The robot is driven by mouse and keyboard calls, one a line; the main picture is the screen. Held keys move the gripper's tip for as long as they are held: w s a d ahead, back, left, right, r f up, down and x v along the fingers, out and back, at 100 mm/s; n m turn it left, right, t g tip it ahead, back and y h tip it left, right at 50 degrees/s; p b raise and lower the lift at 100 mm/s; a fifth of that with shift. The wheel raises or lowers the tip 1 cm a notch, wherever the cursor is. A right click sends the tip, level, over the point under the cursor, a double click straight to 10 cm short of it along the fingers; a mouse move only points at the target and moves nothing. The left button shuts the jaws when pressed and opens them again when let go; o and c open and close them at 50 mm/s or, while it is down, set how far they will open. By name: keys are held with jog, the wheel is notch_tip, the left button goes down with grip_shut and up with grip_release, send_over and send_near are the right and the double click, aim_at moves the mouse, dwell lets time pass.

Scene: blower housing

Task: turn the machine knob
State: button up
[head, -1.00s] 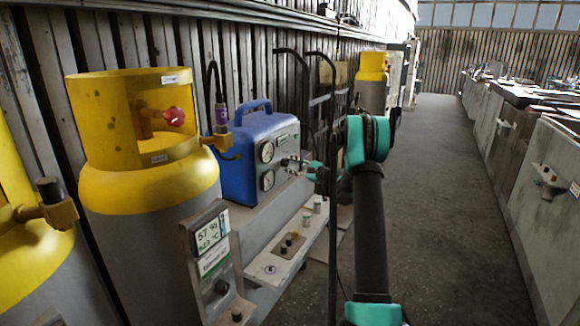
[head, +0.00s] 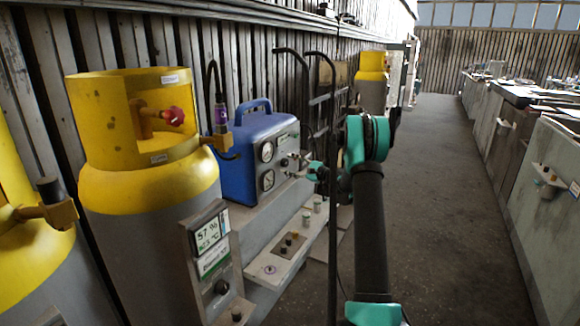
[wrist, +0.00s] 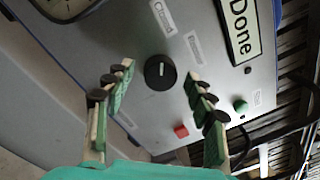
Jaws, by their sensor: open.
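The blue machine (head: 252,165) with a grey front panel stands left of centre in the head view. Its round black knob (wrist: 160,72), with a white pointer mark, shows in the wrist view on the grey panel (wrist: 185,20). My gripper (wrist: 158,80) is open, with one finger on each side of the knob and a visible gap on both sides. How far the fingertips stand off the panel is hard to tell. In the head view my gripper (head: 298,160) is at the machine's front panel and partly hides the controls there.
Yellow-topped cylinders (head: 140,185) stand at the left. A black-framed hand cart (head: 332,120) stands behind my arm. The floor (head: 440,190) at right is clear.

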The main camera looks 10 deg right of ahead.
jog(key=v, duration=1.2)
jog(key=shift+f, duration=0.1)
jog(key=s+a+f+n+g+h, duration=0.1)
jog(key=s+a+n+g+h, duration=0.25)
jog(key=s+a, duration=0.45)
jog(key=s+a+f+n+g+h, duration=0.2)
jog(key=s+a+n+h, duration=0.15)
jog(key=s, duration=0.95)
jog(key=s+d+f+n+h, duration=0.2)
jog(key=s+n, duration=0.1)
jog(key=s, duration=0.6)
jog(key=s+d+f+n+g+h, duration=0.1)
jog(key=s+f+n+h, duration=0.1)
jog(key=s, duration=0.7)
jog(key=s+d+f+n+h, duration=0.2)
jog(key=s+f+n+h, duration=0.1)
jog(key=s, duration=0.6)
jog(key=shift+d+f+n+g+h, duration=0.3)
jog(key=shift+d+f+g, duration=0.1)
jog(key=shift+f, duration=0.25)
